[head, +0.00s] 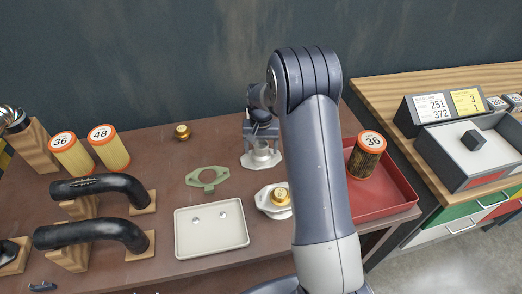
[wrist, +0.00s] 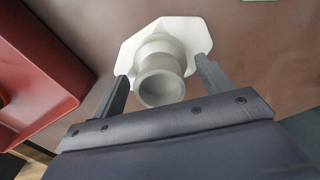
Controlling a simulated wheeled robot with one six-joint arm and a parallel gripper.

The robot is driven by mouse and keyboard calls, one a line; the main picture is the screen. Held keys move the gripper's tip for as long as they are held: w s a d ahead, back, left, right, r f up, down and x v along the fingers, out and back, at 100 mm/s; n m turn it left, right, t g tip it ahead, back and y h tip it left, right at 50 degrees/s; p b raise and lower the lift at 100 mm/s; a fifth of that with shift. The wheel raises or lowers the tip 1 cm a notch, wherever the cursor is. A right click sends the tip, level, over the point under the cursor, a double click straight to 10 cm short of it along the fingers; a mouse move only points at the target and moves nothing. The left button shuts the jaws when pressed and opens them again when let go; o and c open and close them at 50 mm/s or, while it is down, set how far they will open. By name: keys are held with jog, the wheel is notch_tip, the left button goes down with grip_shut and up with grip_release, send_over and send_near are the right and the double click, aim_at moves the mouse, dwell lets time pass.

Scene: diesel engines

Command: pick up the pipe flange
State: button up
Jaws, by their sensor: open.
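A pale grey pipe flange (wrist: 160,50) fills the middle of the wrist view, a flat angular plate with a round hollow neck. In the head view the flange (head: 262,157) lies on the brown table under my gripper, partly covered by it. My gripper (wrist: 162,78) is open, with one finger on each side of the neck. I cannot tell whether the fingers touch it. My gripper (head: 261,138) points down in the head view. A second pale plate (head: 268,207) nearer the front has a brass piece (head: 281,196) on it.
A green gasket (head: 207,179) and a cream tray (head: 212,250) with small pieces lie left. Black hoses (head: 92,234) rest on wooden blocks farther left. A red tray (head: 398,204) holding a filter (head: 367,156) is right, partly behind my arm. A brass cap (head: 182,131) stands at the back.

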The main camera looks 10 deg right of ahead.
jog(key=shift+f, duration=0.2)
jog(key=c, duration=1.6)
